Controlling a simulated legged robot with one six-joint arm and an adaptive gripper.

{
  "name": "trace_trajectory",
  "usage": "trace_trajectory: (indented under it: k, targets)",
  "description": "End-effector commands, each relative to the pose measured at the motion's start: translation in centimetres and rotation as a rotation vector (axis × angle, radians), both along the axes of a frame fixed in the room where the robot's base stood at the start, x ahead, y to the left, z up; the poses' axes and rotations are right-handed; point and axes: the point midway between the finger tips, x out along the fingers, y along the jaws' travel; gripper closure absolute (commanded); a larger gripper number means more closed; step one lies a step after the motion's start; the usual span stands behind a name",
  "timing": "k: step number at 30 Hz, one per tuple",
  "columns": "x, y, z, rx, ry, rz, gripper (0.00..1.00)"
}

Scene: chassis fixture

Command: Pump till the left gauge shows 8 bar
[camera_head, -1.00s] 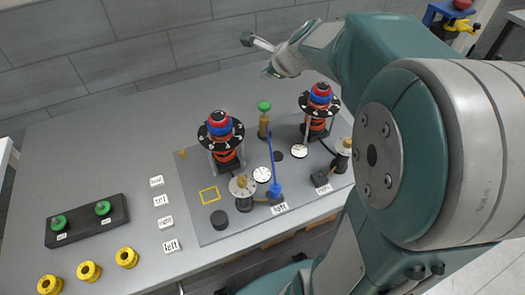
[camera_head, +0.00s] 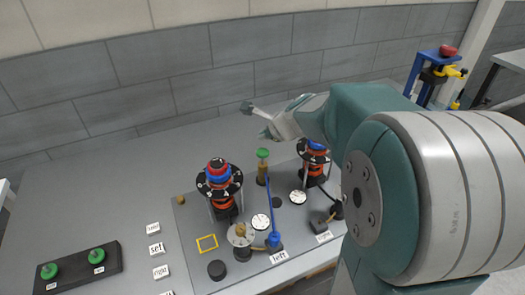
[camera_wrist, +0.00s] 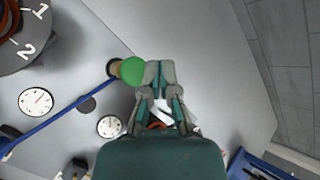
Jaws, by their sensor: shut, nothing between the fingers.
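The left gauge (camera_head: 261,222) is a small white dial left of the blue lever (camera_head: 270,210); it also shows in the wrist view (camera_wrist: 35,101). Its needle is too small to read. The lever's lower end is by the "left" label (camera_head: 279,257), and its other end is near a brass post with a green knob (camera_head: 262,153). My gripper (camera_head: 247,107) is shut and empty, beyond and above the knob. In the wrist view, my closed fingertips (camera_wrist: 160,66) appear just right of the green knob (camera_wrist: 131,70); I cannot tell whether they touch.
The left numbered tower (camera_head: 218,180) and right numbered tower (camera_head: 314,150) stand on the plate. The right gauge (camera_head: 298,197) lies between the lever and right tower. Green buttons (camera_head: 97,255) sit on a black box at left. The bench behind the plate is clear.

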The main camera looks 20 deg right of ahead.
Motion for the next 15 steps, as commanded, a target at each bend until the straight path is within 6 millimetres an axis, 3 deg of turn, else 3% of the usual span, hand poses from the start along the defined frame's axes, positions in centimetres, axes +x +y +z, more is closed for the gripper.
trace_trajectory:
  k: [6,15]
  targets:
    - [0.0,0.0,-2.2,0.002,0.0,0.0,1.0]
    - [0.0,0.0,-2.8,0.0,-0.001,-0.001,1.0]
